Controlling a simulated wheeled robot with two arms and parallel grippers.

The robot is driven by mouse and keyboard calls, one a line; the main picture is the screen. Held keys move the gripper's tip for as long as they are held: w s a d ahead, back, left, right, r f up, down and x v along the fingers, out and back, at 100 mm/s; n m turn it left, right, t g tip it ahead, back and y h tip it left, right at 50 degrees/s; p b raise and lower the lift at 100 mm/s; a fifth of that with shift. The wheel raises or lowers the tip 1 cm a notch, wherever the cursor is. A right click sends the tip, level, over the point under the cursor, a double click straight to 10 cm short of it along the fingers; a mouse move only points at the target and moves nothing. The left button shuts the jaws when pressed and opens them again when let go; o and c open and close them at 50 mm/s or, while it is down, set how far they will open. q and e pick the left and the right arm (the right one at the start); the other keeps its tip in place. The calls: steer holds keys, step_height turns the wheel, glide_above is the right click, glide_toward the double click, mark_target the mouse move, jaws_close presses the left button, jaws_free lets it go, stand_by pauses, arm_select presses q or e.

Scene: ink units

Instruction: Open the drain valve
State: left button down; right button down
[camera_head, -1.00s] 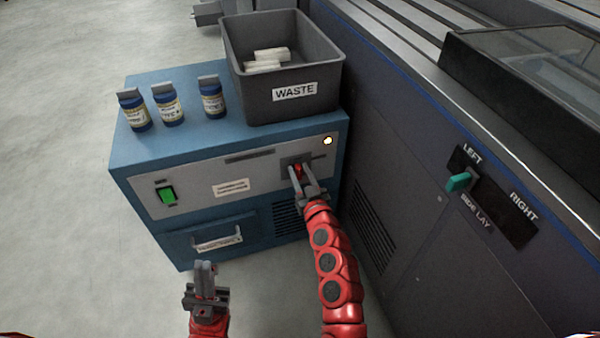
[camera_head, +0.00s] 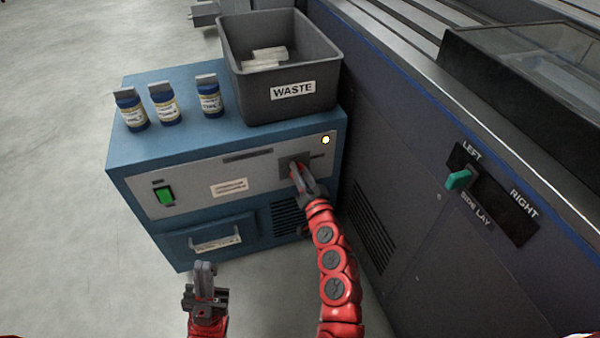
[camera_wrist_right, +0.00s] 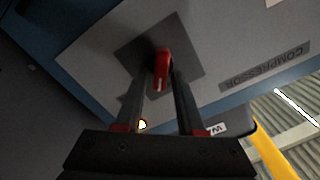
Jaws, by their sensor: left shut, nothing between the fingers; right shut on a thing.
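The drain valve's red handle (camera_wrist_right: 161,68) sits on a dark square plate (camera_wrist_right: 150,55) on the compressor's grey front panel. My right gripper (camera_head: 297,172) reaches the plate, and its two fingers (camera_wrist_right: 160,82) are shut on the red handle, one on each side. In the head view, the fingers hide most of the handle. My left gripper (camera_head: 205,268) is shut and empty, low in front of the blue compressor cabinet (camera_head: 130,180), apart from it.
A grey waste bin (camera_head: 290,110) and several blue bottles (camera_head: 163,105) stand on the cabinet. A green switch (camera_head: 165,196) and a lit lamp (camera_head: 325,140) are on its front. A large machine with a green side-lay lever (camera_head: 459,180) stands close on the right.

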steer(key=m, duration=0.7)
steer(key=f+m, duration=0.1)
steer(key=m, duration=0.2)
steer(key=shift+w+d+m, duration=0.1)
steer(key=shift+d+m, duration=0.2)
stand_by(0.4)
steer(key=c, duration=0.8)
jaws_free()
steer(key=p+v, duration=0.2)
steer(key=v, duration=1.5)
steer(key=shift+s+p, duration=0.2)
steer(key=shift+p, duration=0.2)
